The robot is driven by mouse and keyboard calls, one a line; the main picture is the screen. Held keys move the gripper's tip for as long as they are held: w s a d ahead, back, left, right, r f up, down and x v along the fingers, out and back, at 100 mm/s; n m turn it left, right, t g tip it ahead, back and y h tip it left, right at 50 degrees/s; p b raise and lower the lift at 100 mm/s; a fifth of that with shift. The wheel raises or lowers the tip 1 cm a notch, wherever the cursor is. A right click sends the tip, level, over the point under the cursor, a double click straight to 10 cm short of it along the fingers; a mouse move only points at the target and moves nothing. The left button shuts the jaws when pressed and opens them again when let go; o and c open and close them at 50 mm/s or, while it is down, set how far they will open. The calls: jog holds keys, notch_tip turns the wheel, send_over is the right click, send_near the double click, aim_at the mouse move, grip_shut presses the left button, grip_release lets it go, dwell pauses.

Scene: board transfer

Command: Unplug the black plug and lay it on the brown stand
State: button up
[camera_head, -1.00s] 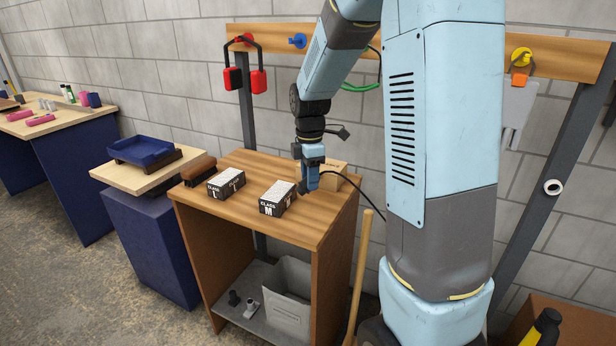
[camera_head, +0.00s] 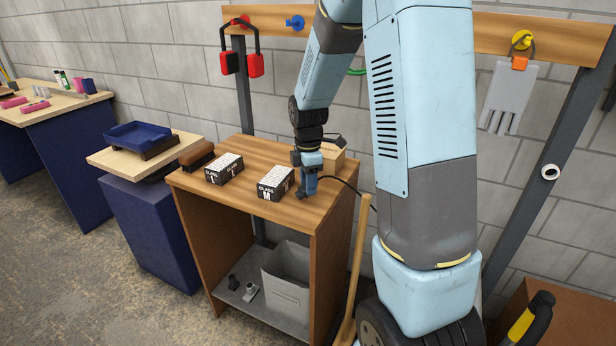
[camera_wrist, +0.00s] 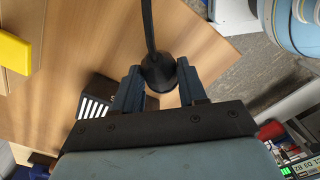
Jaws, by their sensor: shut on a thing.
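The black plug (camera_wrist: 158,72) shows in the wrist view between my fingertips, with its black cable (camera_wrist: 147,25) running away to the top of the frame. My gripper (camera_wrist: 158,88) is shut on it. In the head view my gripper (camera_head: 308,192) is low over the front right of the wooden bench, just right of the box marked M. The plug is hard to make out there, but the cable (camera_head: 345,185) curves off to the right. A brown, rounded block, probably the brown stand (camera_head: 197,155), sits at the bench's left edge.
Two black-and-white boxes, L (camera_head: 224,168) and M (camera_head: 275,183), stand on the bench (camera_head: 245,198). A wooden box (camera_head: 331,158) stands behind my gripper. A blue tray (camera_head: 138,136) rests on a lower table to the left. A wooden pole (camera_head: 355,265) leans at the bench's right side.

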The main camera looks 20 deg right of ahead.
jog(key=shift+f, duration=0.2)
jog(key=o, duration=1.1)
jog(key=shift+o, duration=0.2)
notch_tip(320, 180, up, 14)
jog(key=shift+f, duration=0.15)
dwell(0.4)
